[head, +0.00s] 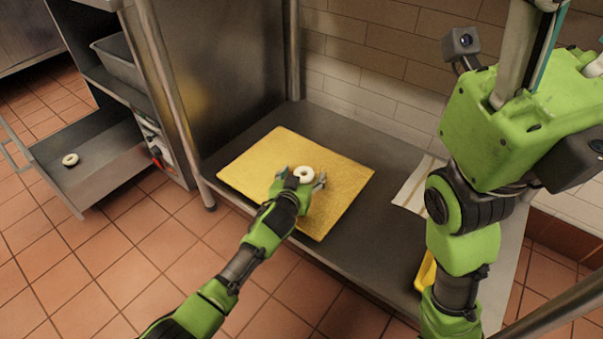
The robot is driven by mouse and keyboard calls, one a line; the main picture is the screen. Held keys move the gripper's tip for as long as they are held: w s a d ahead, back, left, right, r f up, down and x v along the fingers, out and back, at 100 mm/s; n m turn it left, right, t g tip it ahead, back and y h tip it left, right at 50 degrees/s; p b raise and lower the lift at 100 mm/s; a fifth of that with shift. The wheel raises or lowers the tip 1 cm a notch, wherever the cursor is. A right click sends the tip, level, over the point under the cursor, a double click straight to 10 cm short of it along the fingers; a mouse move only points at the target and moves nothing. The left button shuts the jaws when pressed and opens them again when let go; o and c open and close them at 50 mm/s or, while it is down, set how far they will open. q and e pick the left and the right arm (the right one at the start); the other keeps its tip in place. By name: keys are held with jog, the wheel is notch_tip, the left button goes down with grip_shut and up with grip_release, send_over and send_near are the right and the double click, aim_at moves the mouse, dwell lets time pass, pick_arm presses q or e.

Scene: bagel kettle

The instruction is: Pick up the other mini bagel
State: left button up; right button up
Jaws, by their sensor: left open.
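One mini bagel (304,172), pale and ring-shaped, lies on the yellow board (345,190) on the steel shelf. My left gripper (306,180) is open at this bagel, with its fingers spread to either side of it. Whether the fingers touch it is too small to tell. Another mini bagel (70,159) lies in the open drawer (105,158) at the left. My right arm comes down at the right of the picture, and its gripper is out of the frame.
The steel shelf (228,139) has upright posts and a wall behind it. A pale striped cloth (412,190) lies right of the board. A yellow object (426,272) is partly hidden by my right arm. The tiled floor is clear between drawer and shelf.

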pick_arm(q)
jog(key=shift+w, duration=0.15)
jog(key=c, duration=1.2)
jog(key=shift+r, duration=0.15)
